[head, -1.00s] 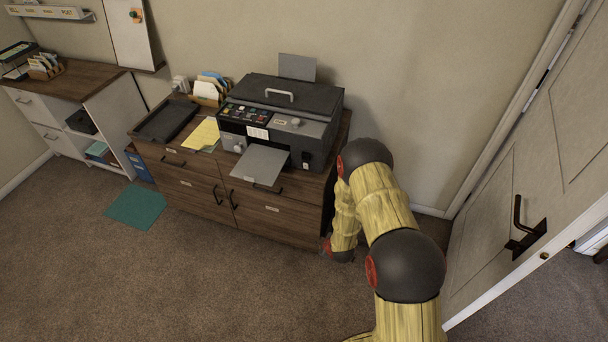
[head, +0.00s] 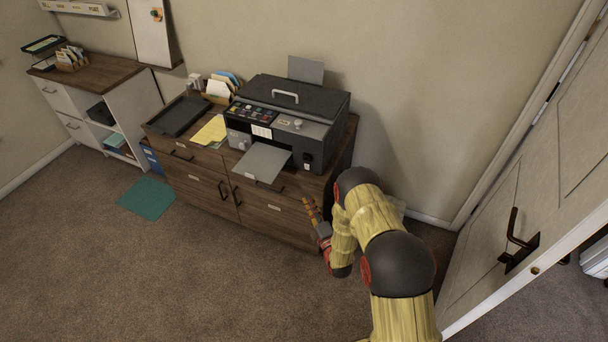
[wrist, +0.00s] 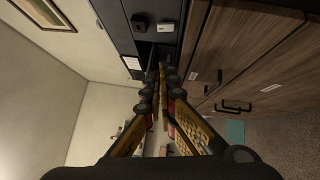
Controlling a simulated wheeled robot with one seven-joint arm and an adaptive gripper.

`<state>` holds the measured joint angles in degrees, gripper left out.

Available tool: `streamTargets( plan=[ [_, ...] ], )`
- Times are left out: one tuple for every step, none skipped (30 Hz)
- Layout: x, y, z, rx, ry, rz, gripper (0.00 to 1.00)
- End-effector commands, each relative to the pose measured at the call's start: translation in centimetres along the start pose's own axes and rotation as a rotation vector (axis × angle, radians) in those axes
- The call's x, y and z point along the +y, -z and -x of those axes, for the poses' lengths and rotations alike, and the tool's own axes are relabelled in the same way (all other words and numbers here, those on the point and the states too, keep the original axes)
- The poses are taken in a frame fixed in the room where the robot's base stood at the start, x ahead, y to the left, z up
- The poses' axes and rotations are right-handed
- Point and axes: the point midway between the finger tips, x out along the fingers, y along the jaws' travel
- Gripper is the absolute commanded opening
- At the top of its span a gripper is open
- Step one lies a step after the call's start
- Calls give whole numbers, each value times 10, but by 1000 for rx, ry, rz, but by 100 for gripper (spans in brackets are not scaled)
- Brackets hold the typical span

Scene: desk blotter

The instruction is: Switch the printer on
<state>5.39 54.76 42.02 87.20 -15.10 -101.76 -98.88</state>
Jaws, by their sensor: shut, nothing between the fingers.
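The printer (head: 322,130) is dark grey and stands on the wooden cabinet, with a lid handle, a panel of coloured buttons (head: 250,113), a pale knob (head: 298,124) and a paper tray (head: 262,162) sticking out in front. A small black switch-like part (head: 307,158) is low on its front right. My gripper (head: 307,202) is in front of the cabinet's right drawer, below the printer, shut and empty. In the wrist view the fingers (wrist: 160,72) point toward the printer's front (wrist: 118,28), where a dark square part (wrist: 140,22) and a pale one (wrist: 166,27) show. I see no contact.
The cabinet (head: 270,209) has black handles and carries a black tray (head: 180,116), yellow paper (head: 210,131) and a file holder (head: 218,92). A white door (head: 530,190) stands at the right. A teal mat (head: 147,198) lies on open carpet (head: 215,270).

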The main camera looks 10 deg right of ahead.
Motion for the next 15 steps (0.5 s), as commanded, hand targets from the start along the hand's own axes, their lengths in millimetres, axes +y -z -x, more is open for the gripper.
streamTargets(
  plan=[
    [0,0,0,0,0,3,0],
    [0,0,0,0,1,3,0],
    [0,0,0,0,1,3,0],
    [0,0,0,0,1,2,0],
    [0,0,0,0,1,2,0],
    [0,0,0,0,1,2,0],
    [0,0,0,0,1,1,0],
    [0,0,0,0,2,1,0],
    [0,0,-1,0,1,1,0],
    [0,0,-2,0,1,1,0],
    [0,0,-3,1,1,1,0],
    [0,0,-6,1,0,1,0],
    [-1,0,-9,1,0,1,0],
    [-1,1,-12,2,0,1,0],
    [-1,1,-18,2,0,1,0]
  ],
)
